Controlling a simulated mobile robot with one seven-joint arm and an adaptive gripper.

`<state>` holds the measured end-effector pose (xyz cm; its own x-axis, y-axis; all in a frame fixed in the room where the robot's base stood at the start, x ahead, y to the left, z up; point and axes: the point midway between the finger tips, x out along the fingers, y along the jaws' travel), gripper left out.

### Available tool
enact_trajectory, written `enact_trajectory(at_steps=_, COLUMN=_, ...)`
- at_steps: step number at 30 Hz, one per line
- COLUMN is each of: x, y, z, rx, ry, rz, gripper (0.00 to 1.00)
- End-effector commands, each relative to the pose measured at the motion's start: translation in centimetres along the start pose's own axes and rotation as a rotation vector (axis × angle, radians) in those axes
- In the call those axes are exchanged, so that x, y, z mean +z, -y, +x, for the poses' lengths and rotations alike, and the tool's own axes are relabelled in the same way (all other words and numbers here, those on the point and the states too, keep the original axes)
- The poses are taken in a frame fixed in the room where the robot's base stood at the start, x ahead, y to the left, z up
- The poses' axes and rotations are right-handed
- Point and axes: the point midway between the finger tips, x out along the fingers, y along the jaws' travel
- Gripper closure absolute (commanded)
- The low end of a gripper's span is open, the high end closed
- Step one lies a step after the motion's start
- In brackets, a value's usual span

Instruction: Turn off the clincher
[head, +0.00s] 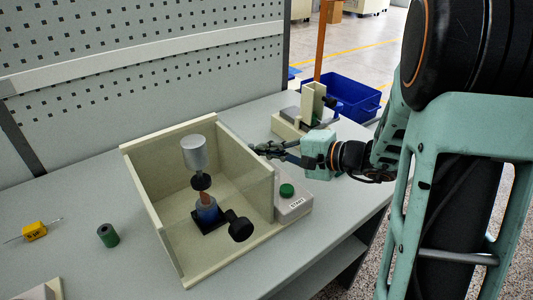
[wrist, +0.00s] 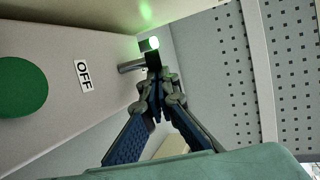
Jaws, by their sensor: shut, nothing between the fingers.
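The clincher appears to be the open-front cream box (head: 158,215) on the table, with a grey cylinder (head: 195,155) above a dark base inside. In the wrist view, a large green button (wrist: 22,87), an OFF label (wrist: 84,75) and a short metal switch lever (wrist: 130,67) show on a panel. A green light (wrist: 153,43) glows beside the lever. My gripper (head: 258,150) is shut and empty by the box's back right side; its fingertips (wrist: 153,64) are at the lever. Contact cannot be told.
A second small cream fixture (head: 285,126) stands behind my gripper, with a blue crate (head: 352,98) beyond. A green cylinder (head: 108,235) and a yellow-handled tool (head: 35,231) lie at left. A perforated panel (head: 140,45) backs the table. Table left of the box is mostly clear.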

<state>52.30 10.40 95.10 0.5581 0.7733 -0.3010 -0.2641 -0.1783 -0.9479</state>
Motion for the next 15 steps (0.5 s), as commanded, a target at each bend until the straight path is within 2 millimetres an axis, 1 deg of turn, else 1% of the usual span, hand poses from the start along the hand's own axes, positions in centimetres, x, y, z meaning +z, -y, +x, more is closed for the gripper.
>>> enact_trajectory(at_steps=15, x=0.04, y=-0.34, z=-0.2, rx=-0.055, ry=-0.001, rz=-0.019, gripper=1.0)
